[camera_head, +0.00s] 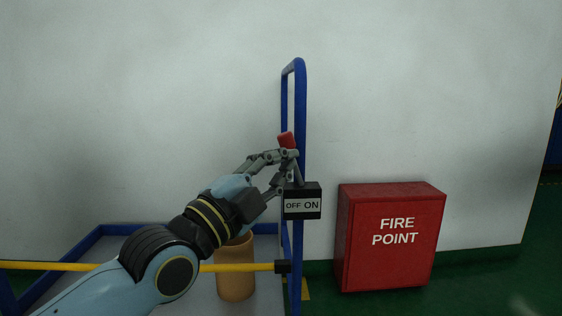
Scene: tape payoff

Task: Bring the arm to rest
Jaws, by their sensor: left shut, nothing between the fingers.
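My left arm comes in from the lower left, and its gripper (290,166) is shut with nothing held. Its fingertips are at the black switch box (302,201), which carries the words OFF and ON and sits on a blue post (299,110). A red lever tip (286,140) shows just above the fingers. The fingers overlap the lever's lower part in the picture; I cannot tell whether they touch it. My right gripper is not in view.
A red FIRE POINT cabinet (392,240) stands on the floor to the right. A yellow bar (240,267) crosses low to the post. An orange-brown cylinder (236,280) stands behind the arm in a blue-framed area. A pale wall (420,90) closes the back.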

